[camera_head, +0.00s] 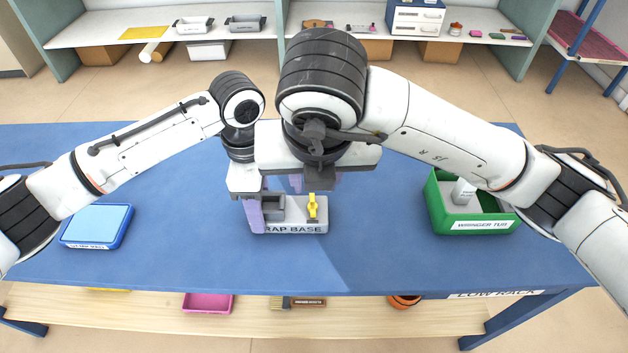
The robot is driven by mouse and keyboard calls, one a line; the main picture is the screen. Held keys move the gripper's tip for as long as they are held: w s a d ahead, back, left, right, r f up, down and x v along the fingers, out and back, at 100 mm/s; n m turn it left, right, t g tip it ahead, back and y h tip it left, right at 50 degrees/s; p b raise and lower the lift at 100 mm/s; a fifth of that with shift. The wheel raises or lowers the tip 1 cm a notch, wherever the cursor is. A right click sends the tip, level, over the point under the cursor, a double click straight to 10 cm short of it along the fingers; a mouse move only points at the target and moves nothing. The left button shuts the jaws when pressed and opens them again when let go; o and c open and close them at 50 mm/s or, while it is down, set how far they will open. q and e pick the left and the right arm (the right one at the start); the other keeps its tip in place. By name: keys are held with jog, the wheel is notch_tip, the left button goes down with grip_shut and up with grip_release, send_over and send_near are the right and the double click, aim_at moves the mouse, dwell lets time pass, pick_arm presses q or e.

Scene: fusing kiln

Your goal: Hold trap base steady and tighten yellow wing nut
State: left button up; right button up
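The trap base (296,228) is a low grey block with a "TRAP BASE" label, partly covered, on the blue table. The yellow wing nut (312,207) stands upright on its right part. My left gripper (252,214) is at the block's left end, with a purple finger in front of it; its other finger is hidden, so its opening does not show. My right gripper (318,184) is just above and behind the wing nut. Its fingertips are mostly hidden behind its own wrist, and I cannot tell whether it touches the nut.
A blue tray (97,226) lies at the left of the table (380,262). A green wringer tub (474,226) with a white item in it stands at the right. The table front is clear. A low rack (250,312) below holds a pink tray and other items.

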jog(key=o, duration=0.6)
jog(key=shift+o, duration=0.6)
jog(key=shift+w+d+f+n, duration=0.15)
jog(key=shift+n, duration=0.35)
jog(key=n+g+y, duration=0.4)
jog(key=n+g, duration=0.1)
jog(key=n, duration=1.2)
send_near(313, 202)
jog(key=x, duration=0.8)
jog(key=shift+f, duration=0.2)
jog(key=c, duration=1.1)
